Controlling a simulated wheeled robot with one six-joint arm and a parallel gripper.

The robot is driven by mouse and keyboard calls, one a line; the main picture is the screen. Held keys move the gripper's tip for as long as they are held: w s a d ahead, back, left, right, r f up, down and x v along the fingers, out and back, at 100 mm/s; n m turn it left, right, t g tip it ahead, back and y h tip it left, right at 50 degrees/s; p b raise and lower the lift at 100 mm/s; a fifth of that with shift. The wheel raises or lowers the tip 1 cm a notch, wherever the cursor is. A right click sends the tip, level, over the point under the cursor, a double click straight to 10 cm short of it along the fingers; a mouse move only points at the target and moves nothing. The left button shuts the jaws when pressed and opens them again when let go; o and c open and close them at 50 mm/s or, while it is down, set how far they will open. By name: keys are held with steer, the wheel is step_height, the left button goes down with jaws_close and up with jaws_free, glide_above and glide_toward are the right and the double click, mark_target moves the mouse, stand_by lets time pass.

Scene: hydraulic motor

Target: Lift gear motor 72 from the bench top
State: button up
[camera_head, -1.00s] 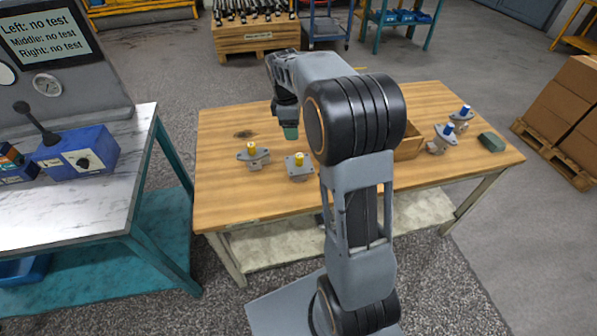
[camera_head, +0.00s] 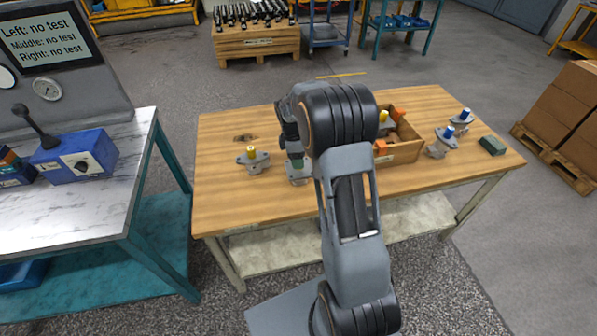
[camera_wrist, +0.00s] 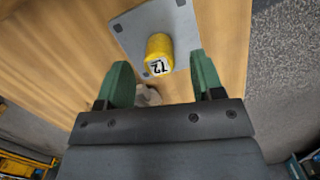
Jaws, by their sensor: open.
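Gear motor 72 has a yellow cap (camera_wrist: 160,48) marked "72" and a grey flange plate (camera_wrist: 130,27) in the wrist view. In the head view its grey base (camera_head: 299,178) shows on the wooden bench top (camera_head: 225,200); my gripper hides its upper part. My gripper (camera_wrist: 163,80) is open, with green fingers on either side of the lower part of the motor in the wrist view. I cannot tell whether they touch it. In the head view my gripper (camera_head: 296,160) points down over the motor.
Another yellow-capped motor (camera_head: 253,160) stands just left. A wooden box (camera_head: 408,154) with yellow and orange parts is to the right. Two blue-capped motors, one nearer (camera_head: 441,142) and one farther (camera_head: 462,120), and a green block (camera_head: 492,145) are at the right end.

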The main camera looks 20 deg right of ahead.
steer(key=shift+d+f, duration=0.15)
steer(key=shift+f, duration=1.3)
jaws_close()
steer(key=shift+r, duration=0.1)
